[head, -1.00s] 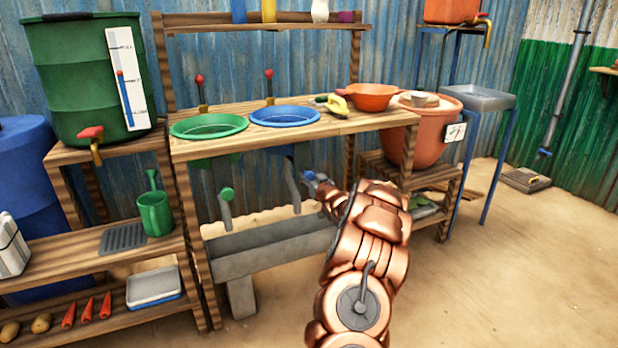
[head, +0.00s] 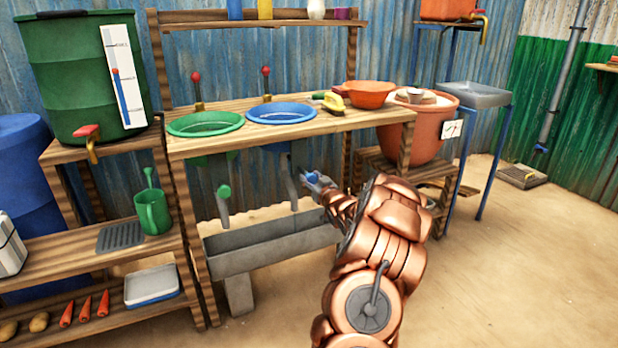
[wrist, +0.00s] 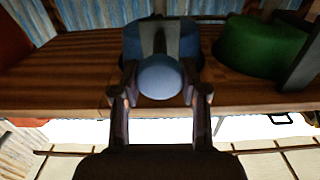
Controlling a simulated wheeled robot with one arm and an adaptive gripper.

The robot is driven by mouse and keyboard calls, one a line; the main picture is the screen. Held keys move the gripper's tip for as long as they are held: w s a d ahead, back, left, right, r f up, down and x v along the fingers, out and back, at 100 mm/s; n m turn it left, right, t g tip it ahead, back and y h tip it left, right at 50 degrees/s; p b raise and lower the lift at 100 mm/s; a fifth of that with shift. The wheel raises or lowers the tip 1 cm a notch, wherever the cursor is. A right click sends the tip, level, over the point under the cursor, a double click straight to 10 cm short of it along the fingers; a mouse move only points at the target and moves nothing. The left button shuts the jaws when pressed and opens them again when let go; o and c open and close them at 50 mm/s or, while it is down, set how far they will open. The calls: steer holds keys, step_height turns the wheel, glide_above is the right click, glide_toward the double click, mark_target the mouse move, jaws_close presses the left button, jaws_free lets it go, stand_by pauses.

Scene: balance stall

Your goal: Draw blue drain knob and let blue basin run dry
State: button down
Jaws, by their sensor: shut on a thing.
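The blue basin (head: 282,112) is set in the wooden counter; I cannot tell how much water it holds. Its grey drain pipe (head: 291,188) hangs below, over the trough. The blue drain knob (wrist: 160,77) sits between my fingertips in the wrist view, under the counter. The blue underside of the basin also shows behind the knob in the wrist view. No running water is visible at the pipe's mouth.
The green basin (head: 205,123) and green drain knob (head: 223,191) are to the left. A grey trough (head: 270,244) runs below both pipes. A counter leg (head: 406,145) stands right of my gripper. The sandy floor in front is clear.

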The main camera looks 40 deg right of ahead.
steer(key=c, duration=0.6)
jaws_free()
steer(key=shift+s, duration=0.1)
steer(key=shift+v, duration=5.95)
steer(key=shift+a, duration=0.1)
